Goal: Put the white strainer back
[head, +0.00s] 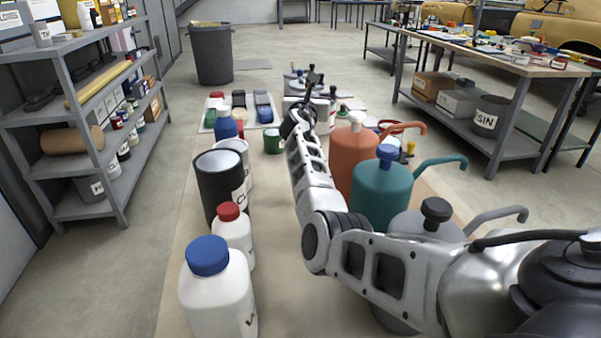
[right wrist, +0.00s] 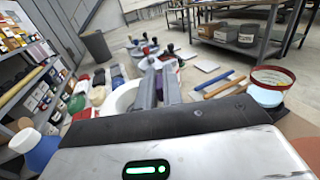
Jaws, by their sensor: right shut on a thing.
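My right gripper (head: 312,80) is far out over the long bench, past the row of cans and bottles, and it is small in the head view. In the right wrist view its two grey fingers (right wrist: 160,80) are close together. A round white rim (right wrist: 118,99), which looks like the white strainer, shows just left of the fingers, partly hidden by them and by the gripper body. The fingers appear shut on it. I cannot make out the strainer clearly in the head view. My left gripper is not in view.
An orange can (head: 355,155) and a teal can (head: 383,198) with spouts stand right of my arm. A black can (head: 218,185) and white bottles (head: 222,300) stand left. A tray (head: 210,120) holds coloured items. Shelves (head: 100,130) stand at left. Bare floor lies beside the bench.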

